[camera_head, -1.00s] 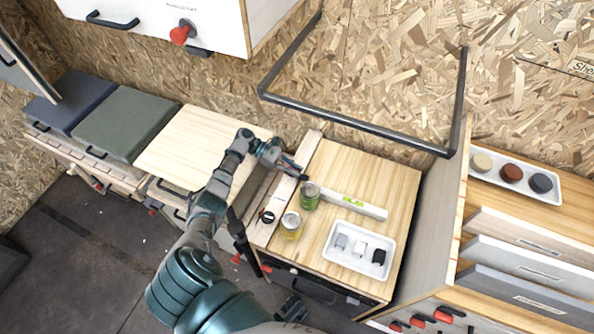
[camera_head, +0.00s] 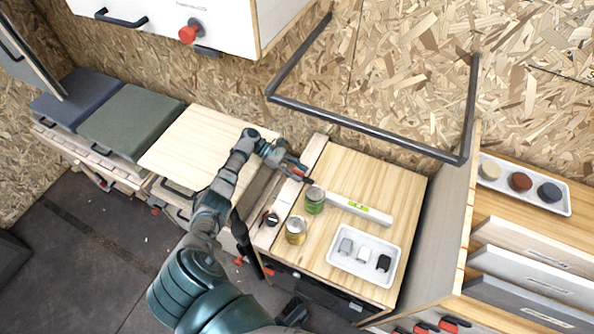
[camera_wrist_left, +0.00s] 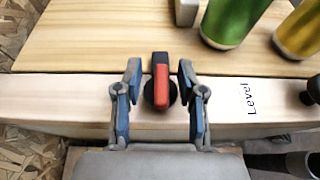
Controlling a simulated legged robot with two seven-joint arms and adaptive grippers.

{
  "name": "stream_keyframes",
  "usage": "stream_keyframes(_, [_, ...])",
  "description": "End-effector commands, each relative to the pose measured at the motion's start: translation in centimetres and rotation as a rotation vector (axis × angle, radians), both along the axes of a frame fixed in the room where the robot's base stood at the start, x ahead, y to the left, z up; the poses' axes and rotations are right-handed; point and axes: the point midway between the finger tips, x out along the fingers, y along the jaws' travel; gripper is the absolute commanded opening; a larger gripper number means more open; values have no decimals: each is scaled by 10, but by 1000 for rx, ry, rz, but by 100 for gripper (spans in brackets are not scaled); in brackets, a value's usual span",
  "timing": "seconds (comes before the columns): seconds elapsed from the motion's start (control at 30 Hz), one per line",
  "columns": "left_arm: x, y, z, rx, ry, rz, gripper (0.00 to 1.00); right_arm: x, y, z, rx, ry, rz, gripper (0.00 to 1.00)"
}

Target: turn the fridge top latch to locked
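A rotary latch with a red bar handle on a black round base (camera_wrist_left: 161,88) sits on the pale wooden strip (camera_wrist_left: 60,95) in the left wrist view. Its handle points straight up and down in that picture, across the strip. My left gripper (camera_wrist_left: 160,103) is open, with one blue-padded finger on each side of the handle and a visible gap on both sides. In the head view my left gripper (camera_head: 299,173) is over the far end of the strip, and it mostly hides this latch. A second dark knob (camera_head: 271,219) is nearer on the strip. My right gripper is not identifiable.
A green can (camera_head: 315,200) and a yellow can (camera_head: 295,230) stand close beside the strip. A spirit level (camera_head: 360,208) and a white tray (camera_head: 352,268) with small blocks lie on the wooden top. A dark metal frame (camera_head: 370,128) hangs above.

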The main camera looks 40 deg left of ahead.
Motion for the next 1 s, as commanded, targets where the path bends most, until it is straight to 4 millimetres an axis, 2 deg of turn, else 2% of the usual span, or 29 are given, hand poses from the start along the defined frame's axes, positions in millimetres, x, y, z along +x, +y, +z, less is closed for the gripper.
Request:
stream_keyframes(0.17, [-2, 11, 5, 1, 0, 2, 40, 0, -1, 0, 3, -3, 0, 40])
stream_keyframes(0.27, [-7, 29, 12, 1, 1, 4, 40, 0, -1, 0, 2, -2, 0, 40])
stream_keyframes(0.43, [-19, 70, 29, -2, -1, 6, 40, -1, -1, 0, 2, -2, -1, 40])
stream_keyframes(0.57, [-25, 93, 38, -4, 0, 6, 40, 0, 0, 0, 0, -1, -1, 40])
stream_keyframes(0.73, [-27, 104, 40, 1, 0, 7, 40, -1, -1, 0, 1, -1, -1, 40])
stream_keyframes(1.0, [-31, 110, 44, -2, -1, 1, 40, -1, -1, 0, 2, -2, 0, 40])
